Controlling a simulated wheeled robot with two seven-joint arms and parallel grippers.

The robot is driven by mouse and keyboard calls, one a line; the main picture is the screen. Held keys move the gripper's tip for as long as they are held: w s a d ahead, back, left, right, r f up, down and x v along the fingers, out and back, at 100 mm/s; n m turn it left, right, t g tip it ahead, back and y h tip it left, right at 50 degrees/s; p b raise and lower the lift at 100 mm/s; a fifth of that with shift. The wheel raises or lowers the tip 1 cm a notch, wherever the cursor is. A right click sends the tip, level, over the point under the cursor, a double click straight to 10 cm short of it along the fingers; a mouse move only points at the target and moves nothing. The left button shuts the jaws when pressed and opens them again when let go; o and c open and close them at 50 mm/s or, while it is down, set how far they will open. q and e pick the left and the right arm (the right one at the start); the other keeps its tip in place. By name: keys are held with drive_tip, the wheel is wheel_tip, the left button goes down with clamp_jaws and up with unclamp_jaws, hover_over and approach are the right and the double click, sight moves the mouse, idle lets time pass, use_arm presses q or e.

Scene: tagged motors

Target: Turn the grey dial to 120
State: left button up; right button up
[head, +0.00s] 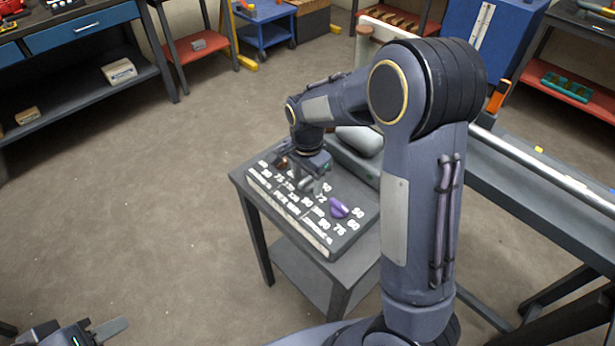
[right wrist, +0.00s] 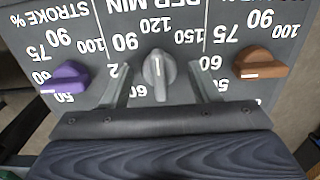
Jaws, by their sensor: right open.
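The grey dial (right wrist: 157,75) sits in the middle of a dark panel (head: 335,237), under the words PER MIN. In the right wrist view its knob stands upright in the picture, and its white mark is at the upper end, facing the 120. My right gripper (right wrist: 161,88) is open, with one finger on each side of the grey dial and a visible gap to each. In the head view the right gripper (head: 313,182) largely covers the dial. My left gripper (head: 95,332) is at the bottom left, away from the panel, its jaw opening unclear.
A purple dial (right wrist: 65,78) and a brown dial (right wrist: 262,64) flank the grey dial on the panel. The panel lies on a small grey table (head: 345,268). A workbench (head: 545,210) stands to the right. The floor on the left is clear.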

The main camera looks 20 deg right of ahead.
sight(309, 180)
drive_tip(key=shift+r, duration=0.1)
wheel_tip(309, 180, up, 8)
drive_tip(key=shift+f, duration=0.25)
drive_tip(key=shift+r, duration=0.1)
idle(0.4)
drive_tip(key=shift+s+d+r, duration=0.1)
drive_tip(key=shift+s, duration=0.15)
drive_tip(key=s+a+r+n+t+y, duration=0.1)
drive_tip(key=s+n+t+y, duration=0.1)
drive_tip(key=s+n, duration=0.4)
drive_tip(key=s+a+r+n+t+y, duration=0.1)
drive_tip(key=s+n, duration=0.5)
drive_tip(key=s, duration=1.1)
drive_tip(key=r+t, duration=0.1)
drive_tip(key=t, duration=0.1)
drive_tip(key=shift+r+n+t+y, duration=0.2)
drive_tip(key=shift+n+t+y, duration=0.1)
drive_tip(key=shift+y, duration=0.1)
